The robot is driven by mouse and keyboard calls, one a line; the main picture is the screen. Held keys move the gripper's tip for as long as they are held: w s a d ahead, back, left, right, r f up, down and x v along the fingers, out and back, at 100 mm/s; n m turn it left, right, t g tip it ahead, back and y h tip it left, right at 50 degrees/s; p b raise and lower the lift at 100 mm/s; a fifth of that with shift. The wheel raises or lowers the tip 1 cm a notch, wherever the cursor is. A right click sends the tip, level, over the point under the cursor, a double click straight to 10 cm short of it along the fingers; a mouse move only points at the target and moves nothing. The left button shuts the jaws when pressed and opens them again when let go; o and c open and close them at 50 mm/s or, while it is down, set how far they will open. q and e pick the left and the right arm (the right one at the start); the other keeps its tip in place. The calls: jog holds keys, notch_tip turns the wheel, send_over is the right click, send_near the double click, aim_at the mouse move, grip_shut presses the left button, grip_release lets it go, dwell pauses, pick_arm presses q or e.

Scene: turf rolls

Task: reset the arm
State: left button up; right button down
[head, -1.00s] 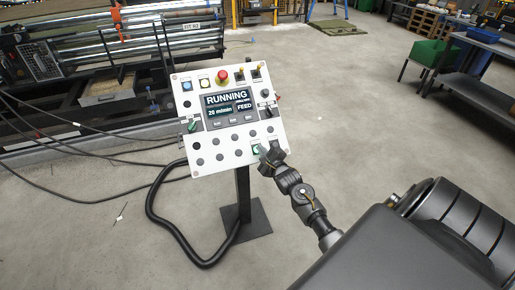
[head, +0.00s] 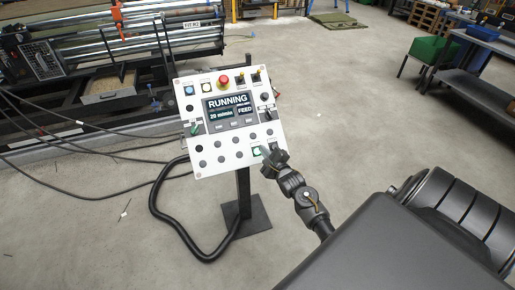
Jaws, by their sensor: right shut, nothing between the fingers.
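My right arm (head: 292,186) reaches up from the lower right to a white control panel (head: 215,167). My right gripper (head: 268,154) is shut and empty at the panel's lower right corner, by a lit green button (head: 257,151). I cannot tell whether the fingertips touch the button. The panel's screen (head: 230,109) reads RUNNING, 20 m/min and FEED. A red mushroom button (head: 223,82) sits at the top of the panel. My left gripper is not in view.
The panel stands on a dark post with a square foot plate (head: 252,222). A thick black hose (head: 160,215) loops on the floor to its left. A roller machine (head: 150,50) is behind it. A workbench with a green bin (head: 430,52) stands at far right. The floor between is clear.

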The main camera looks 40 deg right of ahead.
dwell(0.8)
jog(key=s+a+f+n+g+y, duration=0.1)
jog(key=s+a+f+n+g, duration=0.2)
jog(key=f+n, duration=0.5)
jog(key=s+a+f+n+g, duration=0.2)
jog(key=s+f+n, duration=0.4)
jog(key=f, duration=0.5)
jog(key=s+a+f+n+g+y, duration=0.1)
jog(key=s+a+f+n+g, duration=0.2)
jog(key=f+n, duration=0.5)
jog(key=s+a+f+n+g, duration=0.2)
jog(key=s+f, duration=0.4)
jog(key=s, duration=0.7)
jog(key=s+a+f+n+g, duration=0.3)
jog(key=s+a+f, duration=0.1)
jog(key=s, duration=0.9)
jog(key=s+a+f+n+g+y, duration=0.1)
jog(key=s+a+f+n+g, duration=0.1)
jog(key=s+f, duration=0.5)
jog(key=s+a+n, duration=0.1)
jog(key=s+a, duration=0.1)
jog(key=s, duration=0.4)
jog(key=shift+f+g, duration=0.3)
jog(key=shift+f, duration=0.05)
